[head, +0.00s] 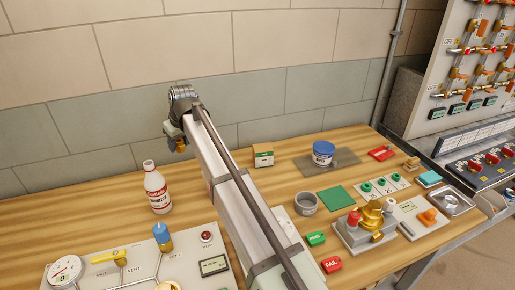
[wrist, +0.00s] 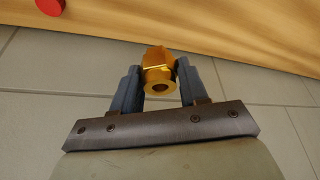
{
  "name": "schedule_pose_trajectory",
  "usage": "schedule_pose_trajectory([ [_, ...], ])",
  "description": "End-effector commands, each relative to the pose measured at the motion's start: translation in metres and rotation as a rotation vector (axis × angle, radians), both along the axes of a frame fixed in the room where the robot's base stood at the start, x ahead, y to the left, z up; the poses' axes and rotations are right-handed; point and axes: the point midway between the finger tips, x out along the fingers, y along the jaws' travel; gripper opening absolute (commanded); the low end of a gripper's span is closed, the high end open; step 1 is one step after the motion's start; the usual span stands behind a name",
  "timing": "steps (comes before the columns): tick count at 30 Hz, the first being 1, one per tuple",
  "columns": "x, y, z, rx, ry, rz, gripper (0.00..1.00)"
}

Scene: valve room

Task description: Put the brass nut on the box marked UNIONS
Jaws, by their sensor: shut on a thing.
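The brass nut (wrist: 158,72) is between the two fingers of my gripper (wrist: 160,85) in the wrist view, with its round hole facing the camera. In the head view my gripper (head: 175,138) is at the far end of my arm, left of centre, and the nut (head: 181,146) shows small beneath it, in front of the wall. A small cardboard box (head: 263,155) with a green and white label stands at the back of the bench, to the right of the gripper. Its lettering is too small to read.
A white and red bottle (head: 158,190) stands below and left of the gripper. A blue-lidded tub (head: 323,153) on a dark mat (head: 349,157) and a grey cup (head: 306,203) are right of my arm. A gauge panel (head: 135,262) lies at the front left.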

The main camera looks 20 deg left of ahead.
Motion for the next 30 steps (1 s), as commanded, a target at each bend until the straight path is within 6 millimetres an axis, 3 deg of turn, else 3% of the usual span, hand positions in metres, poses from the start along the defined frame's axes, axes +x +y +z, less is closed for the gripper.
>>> schedule_pose_trajectory([
  [1,0.02,-0.014,0.005,0.001,-0.001,-0.027,0.07],
  [6,0.076,-0.061,0.02,0.002,-0.001,-0.109,0.07],
  [16,0.163,-0.162,0.053,0.002,-0.001,-0.26,0.07],
  [21,0.186,-0.205,0.067,0.001,-0.001,-0.318,0.07],
  [24,0.189,-0.222,0.074,0.002,-0.001,-0.342,0.07],
  [30,0.177,-0.23,0.066,0.0,0.0,-0.378,0.07],
])
